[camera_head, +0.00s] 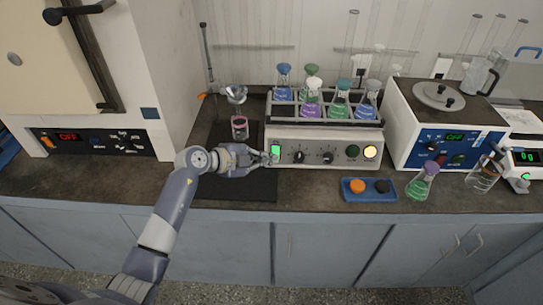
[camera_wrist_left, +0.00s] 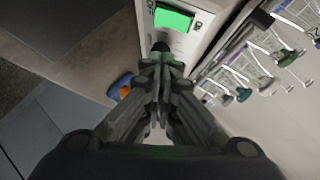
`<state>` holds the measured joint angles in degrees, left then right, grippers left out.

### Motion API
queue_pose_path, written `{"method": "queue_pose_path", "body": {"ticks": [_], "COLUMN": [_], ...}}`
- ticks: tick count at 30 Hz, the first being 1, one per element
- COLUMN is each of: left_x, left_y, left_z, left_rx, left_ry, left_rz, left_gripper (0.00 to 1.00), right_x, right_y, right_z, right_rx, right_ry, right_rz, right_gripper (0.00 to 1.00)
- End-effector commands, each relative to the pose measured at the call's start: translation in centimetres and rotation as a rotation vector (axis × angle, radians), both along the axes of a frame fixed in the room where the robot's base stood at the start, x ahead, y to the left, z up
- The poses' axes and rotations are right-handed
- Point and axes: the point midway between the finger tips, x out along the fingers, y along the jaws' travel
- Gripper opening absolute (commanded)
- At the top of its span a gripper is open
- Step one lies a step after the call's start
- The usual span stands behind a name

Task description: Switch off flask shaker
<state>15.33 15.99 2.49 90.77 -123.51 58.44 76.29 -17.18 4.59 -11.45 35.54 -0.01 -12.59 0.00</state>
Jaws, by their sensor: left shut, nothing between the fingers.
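The flask shaker (camera_head: 322,133) stands on the bench with several stoppered flasks of coloured liquid in its top rack. A lit green switch (camera_head: 276,150) is at the left end of its front panel, and it also shows large in the left wrist view (camera_wrist_left: 172,20). Knobs and a lit yellow lamp (camera_head: 370,152) are further right on the panel. My left gripper (camera_head: 269,159) is shut and empty, its fingertips at the panel just below and left of the green switch. Whether the tips touch the panel I cannot tell. My right gripper is out of view.
A blue tray (camera_head: 369,197) with an orange and a dark stopper lies in front of the shaker. A bath with a lid (camera_head: 437,95) and a flask (camera_head: 422,183) stand to the right. A funnel stand (camera_head: 237,95) is behind my gripper, and an oven (camera_head: 70,75) at far left.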

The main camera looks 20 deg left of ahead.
Motion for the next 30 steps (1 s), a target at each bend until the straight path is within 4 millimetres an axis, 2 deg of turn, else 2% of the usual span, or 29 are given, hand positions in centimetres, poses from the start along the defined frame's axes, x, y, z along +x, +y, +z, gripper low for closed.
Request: {"method": "queue_pose_path", "body": {"ticks": [3,12,30], "left_x": [1.7,3.8,4.3], "left_y": [-1.3,-0.3,-0.1], "left_z": [-1.0,-3.1,-4.0], "left_rx": [-0.003,0.000,0.005], "left_ry": [0.001,0.000,-0.018], "left_rz": [0.000,0.002,0.000], "left_gripper": [0.00,0.00,0.00], "right_x": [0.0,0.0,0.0], "right_y": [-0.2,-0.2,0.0], "right_z": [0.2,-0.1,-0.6], "right_rx": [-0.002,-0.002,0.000], "right_ry": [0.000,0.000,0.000], "right_rz": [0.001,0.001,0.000], "right_gripper": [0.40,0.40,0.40]}}
